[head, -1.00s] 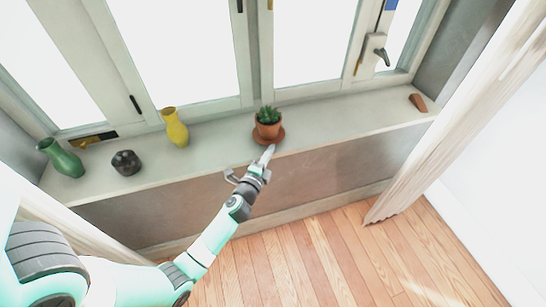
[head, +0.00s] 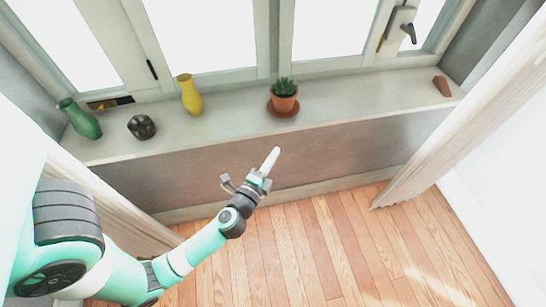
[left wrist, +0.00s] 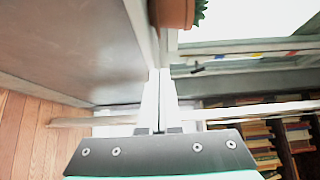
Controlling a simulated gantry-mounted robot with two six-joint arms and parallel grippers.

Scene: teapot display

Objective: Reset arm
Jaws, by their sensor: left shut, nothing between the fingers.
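My left gripper (head: 272,158) is shut and empty in the head view. It hangs in front of the window sill, below and apart from the potted plant. In the left wrist view its fingers (left wrist: 158,75) lie together. The plant in its terracotta pot (head: 284,97) stands upright on a round brown saucer (head: 283,113) on the sill. Part of the pot (left wrist: 174,12) shows at the top of the left wrist view. My right gripper is not in view.
The sill (head: 232,122) also holds a green vase (head: 82,120), a dark round pot (head: 141,127), a yellow vase (head: 189,96) and a small brown object (head: 442,86). Curtains (head: 460,110) hang at the right. The wooden floor (head: 320,245) is clear. Bookshelves (left wrist: 262,130) show in the left wrist view.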

